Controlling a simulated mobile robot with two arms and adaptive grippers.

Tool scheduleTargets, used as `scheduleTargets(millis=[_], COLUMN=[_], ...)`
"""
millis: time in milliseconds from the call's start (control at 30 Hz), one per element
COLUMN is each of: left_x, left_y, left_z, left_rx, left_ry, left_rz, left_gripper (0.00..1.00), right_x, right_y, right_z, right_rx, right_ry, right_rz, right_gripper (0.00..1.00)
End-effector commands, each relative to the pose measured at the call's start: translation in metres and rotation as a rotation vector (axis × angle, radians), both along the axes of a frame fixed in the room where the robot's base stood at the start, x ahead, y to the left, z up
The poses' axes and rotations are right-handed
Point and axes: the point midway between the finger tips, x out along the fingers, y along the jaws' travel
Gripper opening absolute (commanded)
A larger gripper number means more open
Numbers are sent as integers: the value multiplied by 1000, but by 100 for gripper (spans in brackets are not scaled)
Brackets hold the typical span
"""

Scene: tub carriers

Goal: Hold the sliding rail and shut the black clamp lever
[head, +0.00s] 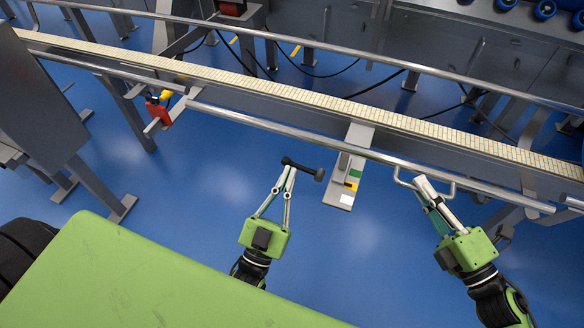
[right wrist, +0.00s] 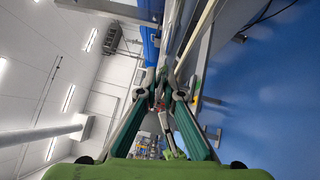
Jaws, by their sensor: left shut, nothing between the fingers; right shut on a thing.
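The sliding rail (head: 290,134) is a long silver tube running along the front of the conveyor in the head view. A bent wire handle (head: 453,189) hangs from its right part. My right gripper (head: 424,184) is shut on this handle. In the right wrist view my right gripper's fingers (right wrist: 164,82) meet; what they hold is hard to make out. The black clamp lever (head: 305,168) is a short dark bar with a round knob at its right end. My left gripper (head: 290,170) is shut and empty, with its tips at the lever's left part. Whether they touch is unclear.
A red and yellow part (head: 159,109) sits further left. The beige conveyor belt (head: 330,101) runs behind the rail. Blue floor (head: 200,190) lies open below.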

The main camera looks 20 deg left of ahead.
Motion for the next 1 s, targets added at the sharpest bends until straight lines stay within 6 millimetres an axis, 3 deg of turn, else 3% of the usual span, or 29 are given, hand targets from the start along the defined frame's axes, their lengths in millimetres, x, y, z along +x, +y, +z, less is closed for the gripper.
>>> scheduleTargets(millis=[100, 333, 867, 900, 933, 1000], left_x=[-24, -54, -61, -61, -61, -61], left_y=[2, 4, 5, 5, 5, 5], left_z=[-14, -31, -34, -34, -34, -34], left_rx=[0, 0, 0, 0, 0, 0], left_ry=[0, -3, -6, -6, -6, -6], left_rz=[0, 0, -1, -1, -1, -1], left_gripper=[0, 0, 0, 0, 0, 0], right_x=[-1, -1, -1, -1, -1, -1], right_y=[0, 0, 0, 0, 0, 0], right_z=[-3, -3, -3, -3, -3, -3], right_rx=[-3, -3, -3, -3, -3, -2], right_ry=[4, 6, 6, 6, 6, 5], right_rz=[1, 1, 1, 1, 1, 2], right_gripper=[0, 0, 0, 15, 23, 27])
